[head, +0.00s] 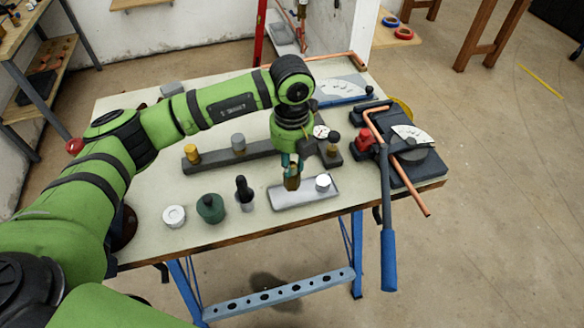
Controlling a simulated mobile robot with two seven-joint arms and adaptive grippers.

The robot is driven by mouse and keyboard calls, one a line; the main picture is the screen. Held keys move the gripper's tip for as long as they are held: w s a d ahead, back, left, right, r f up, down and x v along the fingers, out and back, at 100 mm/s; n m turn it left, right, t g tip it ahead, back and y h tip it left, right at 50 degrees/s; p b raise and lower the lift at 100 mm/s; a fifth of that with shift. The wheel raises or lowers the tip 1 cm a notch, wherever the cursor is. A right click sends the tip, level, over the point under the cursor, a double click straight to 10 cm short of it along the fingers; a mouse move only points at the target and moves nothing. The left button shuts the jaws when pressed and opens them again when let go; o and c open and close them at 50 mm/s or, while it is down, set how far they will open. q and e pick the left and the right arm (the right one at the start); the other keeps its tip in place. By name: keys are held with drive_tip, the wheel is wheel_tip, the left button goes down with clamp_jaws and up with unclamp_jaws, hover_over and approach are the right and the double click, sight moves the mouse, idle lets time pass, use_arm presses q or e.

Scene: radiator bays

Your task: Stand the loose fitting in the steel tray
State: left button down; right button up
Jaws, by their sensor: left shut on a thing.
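The steel tray (290,202) is a shallow grey rectangle near the front edge of the workbench. A short silver-white cylinder (323,183) stands at its right end. My left gripper (292,172) points down over the left part of the tray and is shut on a brass-brown fitting (293,184). The fitting is roughly upright. I cannot tell whether its lower end touches the tray floor. The gripper hides its upper part. My right gripper is not in view.
A dark bar with a brass fitting (192,156) and a grey fitting (238,143) lies behind the tray. A black-topped piece (244,190), a green knob (210,208) and a white cap (174,216) stand to its left. A pipe bender (388,220) with copper pipe is at right.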

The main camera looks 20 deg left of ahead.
sight(292, 174)
use_arm(q)
wheel_tip(292, 174, down, 3)
drive_tip(key=shift+r+p, duration=0.1)
drive_tip(key=shift+p, duration=0.75)
drive_tip(key=shift+w+f, duration=0.1)
drive_tip(key=shift+f, duration=0.6)
drive_tip(key=c, duration=1.1)
unclamp_jaws()
drive_tip(key=shift+o, duration=0.2)
